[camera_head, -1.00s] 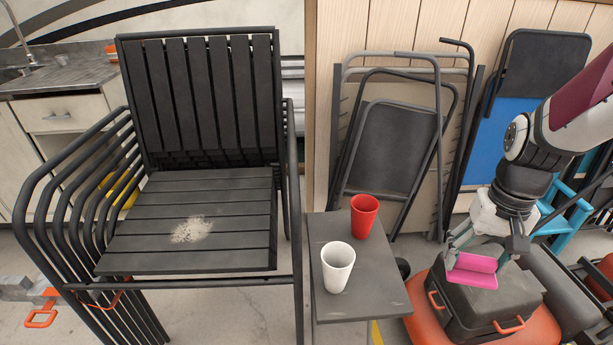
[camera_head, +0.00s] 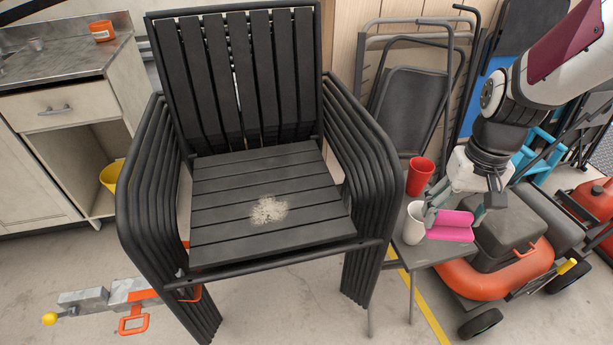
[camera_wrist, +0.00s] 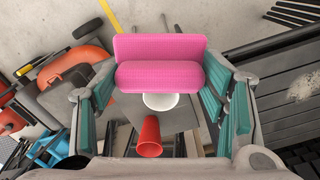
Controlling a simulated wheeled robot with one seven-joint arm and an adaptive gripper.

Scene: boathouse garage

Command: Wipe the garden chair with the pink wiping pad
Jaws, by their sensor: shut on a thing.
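The black slatted garden chair (camera_head: 225,205) is a stack of chairs, standing in the middle of the head view. A pale dusty patch (camera_head: 269,210) lies on its seat, right of centre. My gripper (camera_head: 455,215) is right of the chair, above the small side table, and is shut on the pink wiping pad (camera_head: 451,226). In the wrist view the pad (camera_wrist: 160,62) sits between the teal fingers. The chair seat (camera_wrist: 290,95) with its pale patch shows at the right of the wrist view.
A red cup (camera_head: 420,174) and a white cup (camera_head: 413,222) stand on the grey side table (camera_head: 432,252), close to my gripper. An orange mower (camera_head: 480,282) stands at the right. The chair's armrest (camera_head: 365,150) rises between the seat and my gripper.

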